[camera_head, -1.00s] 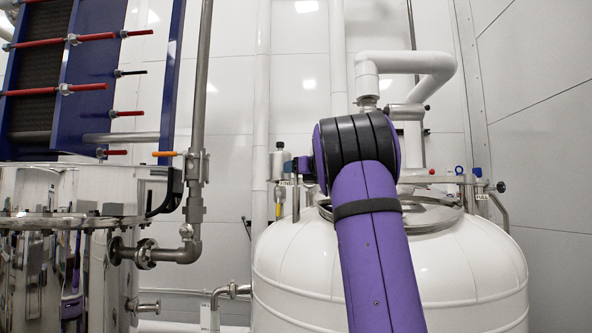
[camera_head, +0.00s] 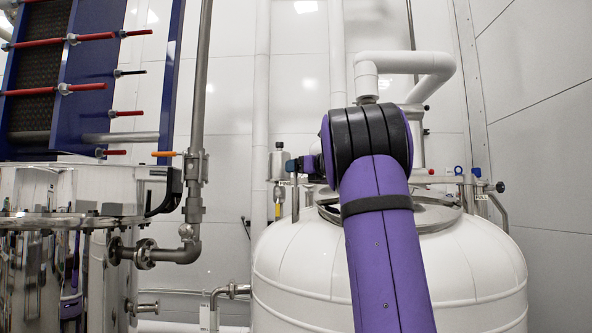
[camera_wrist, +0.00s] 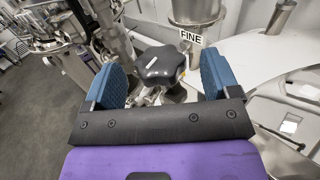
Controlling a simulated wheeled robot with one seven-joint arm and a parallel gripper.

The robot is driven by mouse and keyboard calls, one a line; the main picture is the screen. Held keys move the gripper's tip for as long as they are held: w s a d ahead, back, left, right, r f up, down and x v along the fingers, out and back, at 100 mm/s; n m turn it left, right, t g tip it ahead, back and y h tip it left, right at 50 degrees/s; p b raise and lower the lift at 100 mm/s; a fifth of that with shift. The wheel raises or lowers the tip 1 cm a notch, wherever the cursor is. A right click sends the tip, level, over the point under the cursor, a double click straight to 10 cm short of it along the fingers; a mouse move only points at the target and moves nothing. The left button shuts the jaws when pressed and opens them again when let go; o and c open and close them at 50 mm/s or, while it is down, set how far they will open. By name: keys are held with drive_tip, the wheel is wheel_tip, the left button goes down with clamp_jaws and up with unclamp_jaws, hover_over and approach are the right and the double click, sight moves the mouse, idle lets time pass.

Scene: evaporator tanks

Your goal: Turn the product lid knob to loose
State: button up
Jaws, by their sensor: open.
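A black lobed knob (camera_wrist: 161,65) with a small white line on its top shows in the wrist view. It lies ahead of my gripper (camera_wrist: 163,78), between the lines of its two blue fingers. My gripper is open, and its fingers stand apart from the knob on both sides. I cannot tell the gap in depth. A "FINE" label (camera_wrist: 191,37) sits on a metal cylinder just behind the knob. In the head view my gripper (camera_head: 296,165) is small and partly hidden at the left of my arm, above the white tank (camera_head: 290,270). The knob cannot be made out there.
Metal pipes (camera_head: 196,190) and a polished steel tank (camera_head: 40,250) stand at the left. A "FULL" label (camera_head: 481,197) and small fittings line the white tank's right side. In the wrist view, metal fittings crowd the upper left and the white tank's top (camera_wrist: 250,60) lies right.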

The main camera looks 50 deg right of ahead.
drive_tip(key=s, duration=0.8)
drive_tip(key=shift+a, duration=0.25)
drive_tip(key=shift+s, duration=0.1)
